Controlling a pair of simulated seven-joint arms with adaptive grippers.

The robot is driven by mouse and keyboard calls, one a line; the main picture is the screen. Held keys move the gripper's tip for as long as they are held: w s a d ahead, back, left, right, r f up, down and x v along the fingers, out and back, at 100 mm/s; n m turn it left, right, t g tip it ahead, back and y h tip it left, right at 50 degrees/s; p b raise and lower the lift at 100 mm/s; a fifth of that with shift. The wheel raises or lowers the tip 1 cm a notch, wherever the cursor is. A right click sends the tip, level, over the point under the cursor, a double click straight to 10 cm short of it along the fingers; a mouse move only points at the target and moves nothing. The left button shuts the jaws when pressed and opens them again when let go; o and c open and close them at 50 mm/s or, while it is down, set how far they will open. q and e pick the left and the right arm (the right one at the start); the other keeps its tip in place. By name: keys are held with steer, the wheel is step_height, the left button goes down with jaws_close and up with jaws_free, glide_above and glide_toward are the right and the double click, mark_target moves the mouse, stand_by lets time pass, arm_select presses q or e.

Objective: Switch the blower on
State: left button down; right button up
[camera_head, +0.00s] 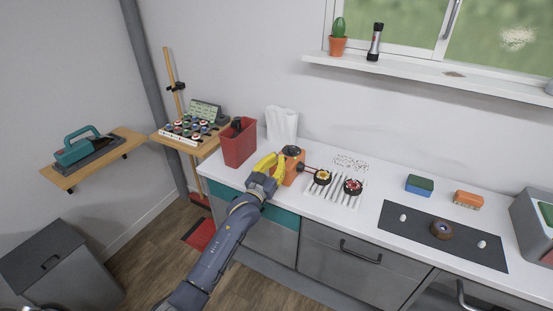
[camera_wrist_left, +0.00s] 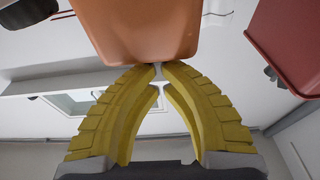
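The orange blower (camera_head: 293,167) stands on the white counter, with a dark top and a thin dark nozzle pointing right toward two wheels. In the left wrist view its orange body (camera_wrist_left: 145,30) fills the top middle. My left gripper (camera_head: 277,160) with yellow fingers is at the blower's left side. In the left wrist view its fingertips (camera_wrist_left: 160,72) nearly meet at the edge of the orange body, with nothing between the fingers. Whether they touch the body is unclear. The blower's switch cannot be made out. My right gripper is not in view.
A red bin (camera_head: 238,145) stands close left of the blower, with a white holder (camera_head: 282,122) behind. Two wheels (camera_head: 353,186) sit on a slotted white rack to the right. A dark mat (camera_head: 410,237) lies farther right. The counter's front edge runs below.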

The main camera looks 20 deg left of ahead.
arm_select(q)
step_height(320, 180, up, 4)
steer(key=r, duration=0.1)
steer(key=s+a+f, duration=0.1)
steer(key=s+f, duration=0.4)
steer(key=s, duration=0.4)
steer(key=shift+s+a+f, duration=0.15)
steer(key=shift+a+f, duration=0.1)
steer(key=shift+a, duration=0.15)
